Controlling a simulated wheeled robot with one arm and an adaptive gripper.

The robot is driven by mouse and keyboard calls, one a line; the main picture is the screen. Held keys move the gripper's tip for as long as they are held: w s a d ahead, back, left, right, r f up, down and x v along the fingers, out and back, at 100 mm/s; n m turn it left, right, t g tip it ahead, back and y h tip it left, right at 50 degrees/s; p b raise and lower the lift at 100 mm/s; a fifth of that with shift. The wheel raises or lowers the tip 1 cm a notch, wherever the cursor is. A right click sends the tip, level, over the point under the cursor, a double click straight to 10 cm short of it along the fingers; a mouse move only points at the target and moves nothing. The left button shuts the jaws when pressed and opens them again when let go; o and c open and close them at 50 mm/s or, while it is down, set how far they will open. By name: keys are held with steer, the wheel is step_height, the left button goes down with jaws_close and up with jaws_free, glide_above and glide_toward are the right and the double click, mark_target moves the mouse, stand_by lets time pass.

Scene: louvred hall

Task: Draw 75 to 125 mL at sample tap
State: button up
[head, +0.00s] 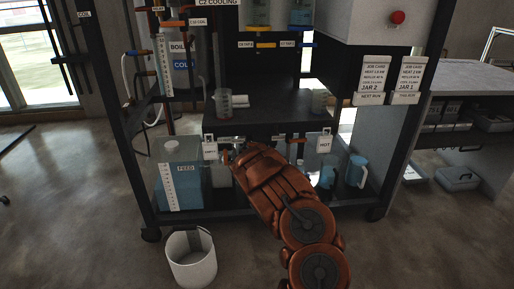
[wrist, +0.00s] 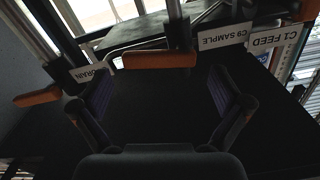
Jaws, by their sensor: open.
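A tag reading C9 SAMPLE (wrist: 226,37) shows in the wrist view, with an orange lever handle (wrist: 160,60) to its left. This handle lies ahead of and between the fingers of my gripper (wrist: 162,88); I see no contact. My gripper is open and empty. In the head view my arm reaches to the front of the rig below the dark shelf, and hides the tap there. A clear jug with red marks (head: 231,103) stands on that shelf, to the left.
A second orange handle (wrist: 38,96) sits by the DRAIN tag (wrist: 92,73). The C1 FEED tag (wrist: 278,40) is at right. The blue FEED tank (head: 182,175) and blue jugs (head: 356,171) stand low on the rig. A white bucket (head: 191,262) stands on the floor in front.

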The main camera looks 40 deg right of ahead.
steer(key=shift+x, duration=0.8)
steer(key=shift+c, duration=0.2)
steer(key=c, duration=1)
